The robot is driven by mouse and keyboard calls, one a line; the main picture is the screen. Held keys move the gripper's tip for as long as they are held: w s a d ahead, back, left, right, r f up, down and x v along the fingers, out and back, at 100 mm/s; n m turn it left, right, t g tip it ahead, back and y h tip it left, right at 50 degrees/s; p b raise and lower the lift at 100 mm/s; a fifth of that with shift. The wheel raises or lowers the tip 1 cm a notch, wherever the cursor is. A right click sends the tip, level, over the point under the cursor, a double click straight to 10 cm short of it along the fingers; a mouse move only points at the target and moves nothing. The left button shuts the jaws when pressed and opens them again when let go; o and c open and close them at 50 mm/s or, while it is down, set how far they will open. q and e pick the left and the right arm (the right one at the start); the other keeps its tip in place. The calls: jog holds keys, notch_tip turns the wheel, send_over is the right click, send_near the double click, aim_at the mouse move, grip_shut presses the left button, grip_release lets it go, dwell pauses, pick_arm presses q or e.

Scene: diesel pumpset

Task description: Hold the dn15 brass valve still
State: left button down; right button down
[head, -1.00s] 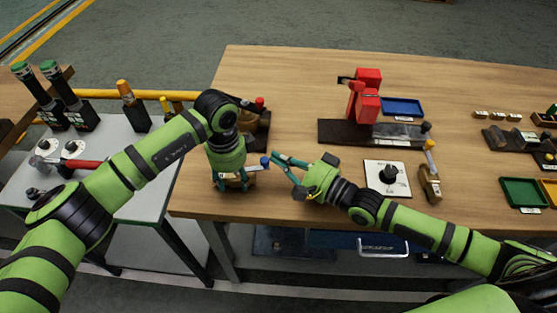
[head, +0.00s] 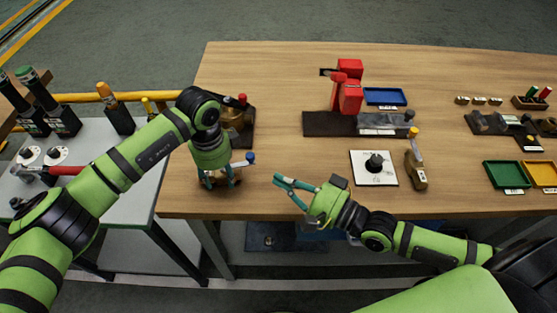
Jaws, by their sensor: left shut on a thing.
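The dn15 brass valve (head: 236,181) is at the front left of the wooden table, mostly hidden by my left gripper (head: 221,186). The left gripper points down with its teal fingers shut on the valve body. A pale lever with a blue tip (head: 251,158) sticks out of it to the right. My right gripper (head: 284,191) is to the right of the valve, apart from the lever. Its teal fingers are open and empty, pointing left.
A dark-based fitting with a red cap (head: 243,100) stands just behind the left gripper. A white plate with a black knob (head: 375,162) and a yellow-tipped valve (head: 415,172) lie to the right. The red pump (head: 348,92) stands behind. The table's front edge is close.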

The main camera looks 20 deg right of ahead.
pick_arm(q)
jog(key=shift+a, duration=0.1)
pick_arm(e)
jog(key=shift+s, duration=0.1)
pick_arm(q)
jog(key=shift+c, duration=2.4)
grip_release()
